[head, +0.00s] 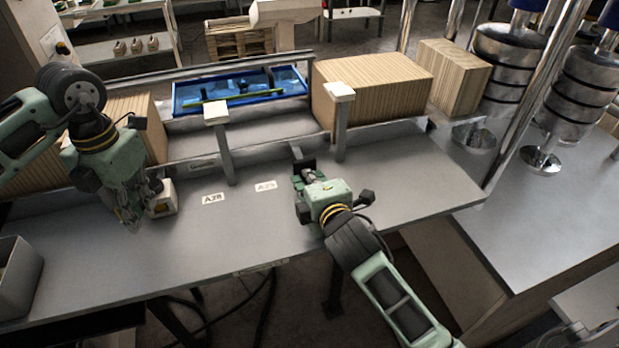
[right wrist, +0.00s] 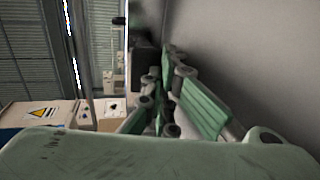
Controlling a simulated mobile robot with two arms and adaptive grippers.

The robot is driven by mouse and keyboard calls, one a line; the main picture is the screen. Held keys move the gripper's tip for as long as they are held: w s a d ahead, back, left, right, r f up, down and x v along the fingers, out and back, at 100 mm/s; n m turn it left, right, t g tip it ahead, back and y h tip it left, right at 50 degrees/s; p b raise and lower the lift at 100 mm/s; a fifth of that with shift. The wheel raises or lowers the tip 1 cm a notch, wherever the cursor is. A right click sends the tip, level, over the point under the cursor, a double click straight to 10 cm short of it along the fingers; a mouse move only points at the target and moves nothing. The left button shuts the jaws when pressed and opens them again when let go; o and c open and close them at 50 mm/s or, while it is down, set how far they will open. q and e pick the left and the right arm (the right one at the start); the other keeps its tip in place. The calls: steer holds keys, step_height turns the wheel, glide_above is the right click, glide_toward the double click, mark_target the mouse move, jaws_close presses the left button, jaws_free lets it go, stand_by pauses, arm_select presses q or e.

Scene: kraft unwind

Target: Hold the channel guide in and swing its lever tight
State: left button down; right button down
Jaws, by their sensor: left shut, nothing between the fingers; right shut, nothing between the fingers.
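Two grey uprights with cream caps, one on the left (head: 217,112) and one on the right (head: 340,92), stand along the back of the grey bench. I cannot tell which part is the channel guide. A small black piece (head: 304,164) is at the tip of my right gripper (head: 301,175), left of the right upright; I cannot tell if it is the lever or if they touch. The right gripper is shut and empty, its fingers (right wrist: 163,100) in the right wrist view. My left gripper (head: 137,222) is shut and empty, pointing down beside a cream block (head: 162,198).
The grey bench (head: 230,245) is mostly clear in front. Labels A28 (head: 213,198) and A25 (head: 265,186) lie on it. A blue tray (head: 180,102) and a ribbed brown block (head: 370,88) are behind. A grey bin (head: 20,280) stands at the left; metal rollers (head: 505,60) stand right.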

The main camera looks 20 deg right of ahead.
arm_select(q)
steer(key=shift+a, duration=0.1)
steer(key=shift+w+a, duration=0.25)
steer(key=shift+a, duration=0.65)
steer(key=shift+w+a, duration=0.4)
steer(key=shift+a, duration=0.35)
steer(key=shift+w+a, duration=0.5)
steer(key=shift+a, duration=0.1)
